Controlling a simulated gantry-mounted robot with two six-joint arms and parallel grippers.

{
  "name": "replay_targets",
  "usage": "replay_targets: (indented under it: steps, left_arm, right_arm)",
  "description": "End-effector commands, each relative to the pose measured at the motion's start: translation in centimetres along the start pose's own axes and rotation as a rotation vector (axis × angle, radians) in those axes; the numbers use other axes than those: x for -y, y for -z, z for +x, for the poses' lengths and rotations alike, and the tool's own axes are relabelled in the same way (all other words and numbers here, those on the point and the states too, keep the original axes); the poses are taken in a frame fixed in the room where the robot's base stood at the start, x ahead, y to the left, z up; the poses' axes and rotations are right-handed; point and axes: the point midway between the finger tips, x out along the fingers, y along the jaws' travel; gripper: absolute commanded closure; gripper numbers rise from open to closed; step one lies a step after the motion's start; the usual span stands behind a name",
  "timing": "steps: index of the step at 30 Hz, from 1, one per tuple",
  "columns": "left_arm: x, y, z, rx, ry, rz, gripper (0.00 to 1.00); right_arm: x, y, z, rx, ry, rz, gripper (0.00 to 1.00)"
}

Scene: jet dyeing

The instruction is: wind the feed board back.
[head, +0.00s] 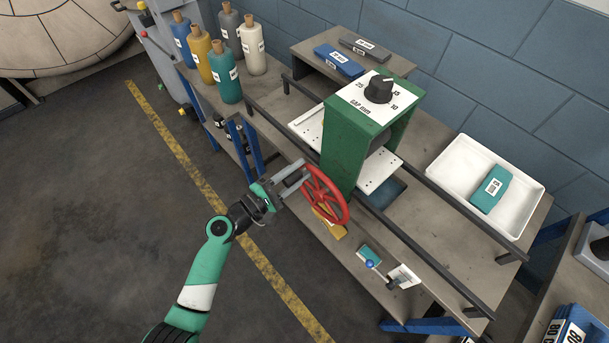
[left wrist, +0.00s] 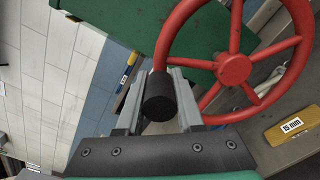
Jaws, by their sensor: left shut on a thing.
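A red spoked handwheel (head: 326,193) is on the front of a green machine (head: 345,146) with a black dial marked "GAP mm" on top. The wheel fills the upper right of the left wrist view (left wrist: 234,69). A white feed board (head: 380,177) shows on both sides of the green frame. My left gripper (head: 303,170) is at the wheel's upper left rim. In the left wrist view its fingers (left wrist: 159,108) are shut on the wheel's black handle knob (left wrist: 158,90). My right gripper does not show.
Dark rails (head: 440,218) run along the bench. A yellow block (head: 331,230) labelled 15 mm (left wrist: 292,127) lies below the wheel. A small lever with a blue knob (head: 370,264) is further right. A white tray (head: 513,215) holds a teal block (head: 492,189). Bottles (head: 225,75) stand at the back left.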

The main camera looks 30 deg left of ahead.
Motion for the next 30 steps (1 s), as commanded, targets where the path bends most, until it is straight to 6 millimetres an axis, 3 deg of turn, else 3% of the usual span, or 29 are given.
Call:
replay_targets:
  steps: [18, 30]
  left_arm:
    - [2.0, 5.3, 0.0, -0.004, -0.002, -0.585, 1.0]
    - [4.2, 7.6, 0.0, -0.005, -0.001, -0.928, 1.0]
  right_arm:
    - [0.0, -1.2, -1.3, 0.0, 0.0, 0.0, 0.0]
    - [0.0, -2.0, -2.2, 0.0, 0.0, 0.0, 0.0]
